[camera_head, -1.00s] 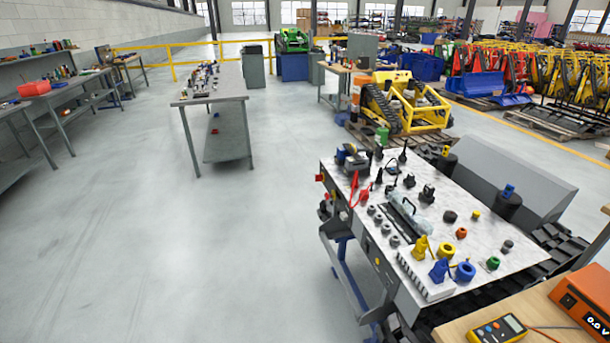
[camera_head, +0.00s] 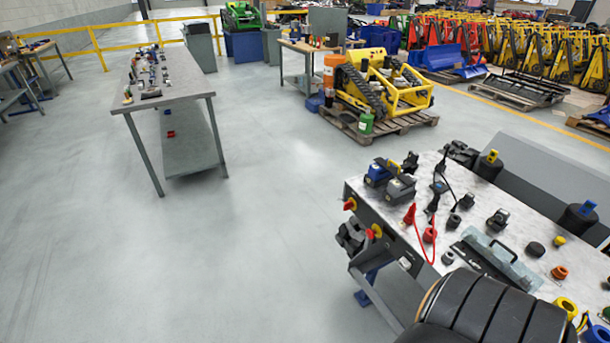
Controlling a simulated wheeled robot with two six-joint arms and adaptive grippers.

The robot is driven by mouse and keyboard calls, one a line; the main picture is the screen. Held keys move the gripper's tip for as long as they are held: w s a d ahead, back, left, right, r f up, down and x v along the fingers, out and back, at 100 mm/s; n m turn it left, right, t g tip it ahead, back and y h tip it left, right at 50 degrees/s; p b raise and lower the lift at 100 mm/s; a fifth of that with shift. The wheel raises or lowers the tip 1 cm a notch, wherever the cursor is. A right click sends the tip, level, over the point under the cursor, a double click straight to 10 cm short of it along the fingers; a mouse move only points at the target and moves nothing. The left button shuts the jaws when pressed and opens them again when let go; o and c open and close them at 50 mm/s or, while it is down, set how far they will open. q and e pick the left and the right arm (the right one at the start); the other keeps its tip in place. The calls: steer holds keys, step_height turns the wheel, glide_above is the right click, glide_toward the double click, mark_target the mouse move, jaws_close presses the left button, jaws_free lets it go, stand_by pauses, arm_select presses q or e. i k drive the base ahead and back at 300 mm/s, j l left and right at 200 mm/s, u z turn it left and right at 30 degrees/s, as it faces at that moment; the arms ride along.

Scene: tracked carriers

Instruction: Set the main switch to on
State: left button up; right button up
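The tracked carrier (camera_head: 381,206) stands at the right, with a pale speckled top and a dark side panel facing left. Two red-and-yellow switches sit on that panel: one at the far corner (camera_head: 350,204) and one nearer (camera_head: 374,232). They are too small to read their settings or to tell which is the main switch. Neither of my grippers can be made out in the head view.
A large black ribbed, rounded shape (camera_head: 490,312) blocks the lower right. A red plug with a cable (camera_head: 410,214) and a clear cover with a handle (camera_head: 497,258) are on the carrier top. A grey bench (camera_head: 180,92) stands left. The floor between is clear.

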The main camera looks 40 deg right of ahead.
mark_target(348, 205)
steer(key=i+j+z, duration=0.1)
steer(key=i+z, duration=0.25)
steer(key=i+j+z, duration=0.25)
steer(key=i+z, duration=0.15)
steer(key=i, duration=0.15)
steer(key=i+j+z, duration=0.8)
steer(key=z, duration=0.2)
steer(key=i+j+z, duration=0.15)
steer(key=j+z, duration=0.15)
steer(key=j, duration=0.15)
steer(key=i+j+z, duration=0.15)
steer(key=j+z, duration=0.2)
